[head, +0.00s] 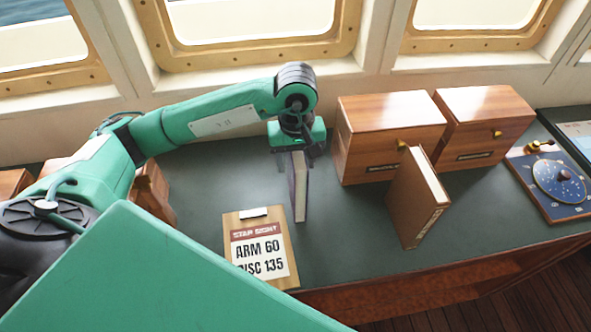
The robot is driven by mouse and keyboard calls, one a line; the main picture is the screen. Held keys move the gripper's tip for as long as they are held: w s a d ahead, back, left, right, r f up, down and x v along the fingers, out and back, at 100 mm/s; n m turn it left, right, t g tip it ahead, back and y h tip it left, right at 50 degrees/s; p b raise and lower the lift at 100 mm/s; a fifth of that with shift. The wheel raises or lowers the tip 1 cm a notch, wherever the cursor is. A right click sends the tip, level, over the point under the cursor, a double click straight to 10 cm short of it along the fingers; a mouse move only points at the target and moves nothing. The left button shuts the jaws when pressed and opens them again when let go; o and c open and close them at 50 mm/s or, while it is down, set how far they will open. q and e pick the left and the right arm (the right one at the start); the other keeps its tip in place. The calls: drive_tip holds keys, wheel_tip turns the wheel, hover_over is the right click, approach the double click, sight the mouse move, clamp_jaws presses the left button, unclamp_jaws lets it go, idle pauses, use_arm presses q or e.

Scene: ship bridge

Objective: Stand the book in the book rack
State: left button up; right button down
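A thin book (300,188) with a dark cover and pale page edges is upright near the middle of the green desk top. My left gripper (298,154) points down over its top edge and appears shut on it. I cannot tell whether its lower edge touches the desk. A brown book-shaped object (417,198) stands upright and slightly turned, farther right. I cannot make out a book rack for certain. My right gripper is not in view.
Two wooden boxes (387,135) (485,122) with brass knobs stand behind the brown object. A blue dial instrument (557,182) is at right. The desk between book and brown object is clear.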

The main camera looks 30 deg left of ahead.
use_arm(q)
drive_tip(key=shift+f, duration=0.1)
drive_tip(key=shift+c, duration=0.4)
clamp_jaws()
drive_tip(key=shift+r, duration=0.65)
wheel_tip(320, 180, up, 19)
drive_tip(key=b, duration=0.2)
drive_tip(key=shift+b, duration=0.35)
drive_tip(key=shift+f, duration=0.15)
